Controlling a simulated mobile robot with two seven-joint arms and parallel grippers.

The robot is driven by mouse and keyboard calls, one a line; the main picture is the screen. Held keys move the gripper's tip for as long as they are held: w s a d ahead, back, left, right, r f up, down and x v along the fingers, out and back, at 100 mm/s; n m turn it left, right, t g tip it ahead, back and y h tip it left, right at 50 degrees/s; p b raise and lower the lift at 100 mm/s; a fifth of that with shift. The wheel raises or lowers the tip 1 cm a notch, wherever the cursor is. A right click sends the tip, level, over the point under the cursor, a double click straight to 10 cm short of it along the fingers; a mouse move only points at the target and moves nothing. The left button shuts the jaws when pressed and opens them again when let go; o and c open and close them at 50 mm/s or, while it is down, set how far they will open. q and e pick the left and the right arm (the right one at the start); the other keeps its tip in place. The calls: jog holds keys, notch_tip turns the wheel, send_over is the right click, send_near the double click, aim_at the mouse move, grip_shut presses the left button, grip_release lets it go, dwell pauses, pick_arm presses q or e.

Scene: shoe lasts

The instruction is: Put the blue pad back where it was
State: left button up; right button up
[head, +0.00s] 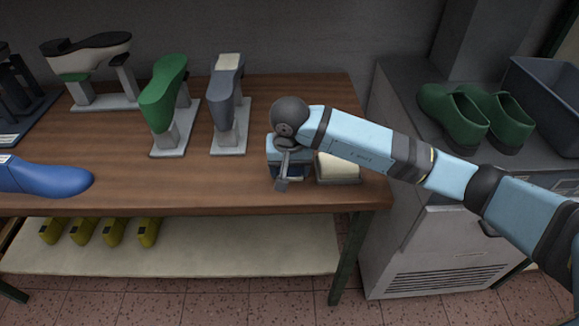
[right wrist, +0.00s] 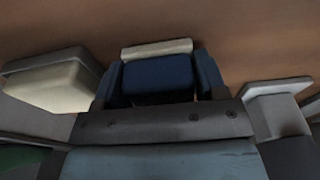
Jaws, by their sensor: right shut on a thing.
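The blue pad (right wrist: 158,74) is dark blue and sits between the two fingers of my right gripper (right wrist: 158,80) in the right wrist view, with a finger against each side. A cream strip (right wrist: 157,48) shows just beyond it. In the head view my right gripper (head: 284,178) is low over the right front part of the table and hides most of the pad. I cannot tell whether the pad touches the surface below. A cream block on a grey base (head: 340,166) is just right of the gripper. My left gripper is out of view.
A green last (head: 164,92) and a grey last (head: 226,82) stand on the wooden table (head: 210,185), behind and left of the gripper. A blue last (head: 48,178) is at the left. Green shoes (head: 455,118) and a dark bin (head: 545,95) are on the right cabinet.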

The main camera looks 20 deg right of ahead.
jog(key=shift+f+b, duration=0.2)
jog(key=shift+b, duration=0.1)
jog(key=o, duration=0.9)
jog(key=shift+r, duration=0.1)
jog(key=shift+c, duration=0.2)
jog(key=shift+r, duration=0.1)
jog(key=shift+r+p, duration=0.3)
jog(key=shift+p, duration=0.1)
notch_tip(320, 180, up, 12)
jog(key=s, duration=0.1)
jog(key=shift+s+a+f+p, duration=0.25)
jog(key=shift+p, duration=0.05)
